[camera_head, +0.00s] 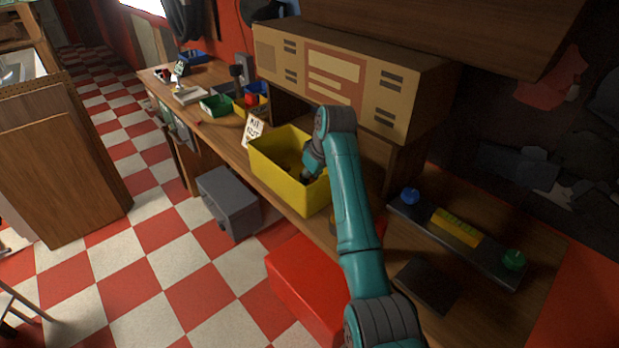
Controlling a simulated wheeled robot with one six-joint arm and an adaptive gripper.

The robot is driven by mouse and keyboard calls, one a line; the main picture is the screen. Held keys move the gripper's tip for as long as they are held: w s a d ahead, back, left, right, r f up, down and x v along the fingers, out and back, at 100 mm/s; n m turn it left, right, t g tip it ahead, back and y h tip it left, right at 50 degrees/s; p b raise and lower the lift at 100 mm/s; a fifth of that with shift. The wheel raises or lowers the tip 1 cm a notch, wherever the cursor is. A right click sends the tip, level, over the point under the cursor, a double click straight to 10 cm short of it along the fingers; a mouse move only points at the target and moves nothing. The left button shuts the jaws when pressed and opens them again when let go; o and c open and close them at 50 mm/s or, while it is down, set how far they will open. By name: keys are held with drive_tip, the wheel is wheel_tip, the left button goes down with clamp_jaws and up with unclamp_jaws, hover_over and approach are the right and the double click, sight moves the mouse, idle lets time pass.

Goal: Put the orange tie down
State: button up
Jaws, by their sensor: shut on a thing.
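My gripper (307,174) reaches down into a yellow bin (272,172) on the workbench. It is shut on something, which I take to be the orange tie. The tie itself cannot be made out, because the fingertips and what they hold are small, dark and partly hidden by my teal arm. The gripper is at the right part of the bin's opening, below or near its rim. I cannot tell whether the held thing touches the bin's floor.
A card sign (253,131) stands at the bin's left. A large tan cabinet (345,80) is behind. Right on the bench (500,211) lie a dark rail (470,247) with blue, yellow and green pieces, and a dark plate (427,286). A red box (303,285) is below.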

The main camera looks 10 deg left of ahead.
drive_tip(key=shift+f, duration=0.55)
drive_tip(key=o, duration=0.9)
drive_tip(key=shift+o, duration=0.2)
drive_tip(key=v, duration=1.3)
drive_tip(key=shift+w+a, duration=0.1)
